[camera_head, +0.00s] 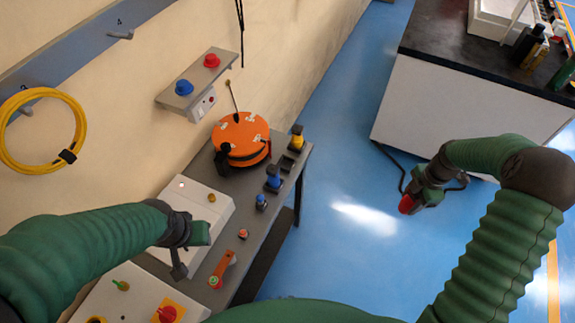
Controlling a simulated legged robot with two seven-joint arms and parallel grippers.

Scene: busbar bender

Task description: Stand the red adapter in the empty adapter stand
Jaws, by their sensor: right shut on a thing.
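My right gripper (411,195) is over the blue floor, to the right of the bench and apart from it. It is shut on the red adapter (406,204), of which only a small red end shows. The empty adapter stand (288,163) is a small dark block on the bench, between a yellow adapter (297,141) and a blue adapter (273,178) in their stands. My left gripper (179,264) hangs over the white box on the bench, and its fingers are too unclear to read.
The grey bench (235,184) also holds an orange reel (240,137), an orange-handled part (222,268) and small coloured knobs. A dark-topped counter (440,45) stands at upper right. Floor between is clear.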

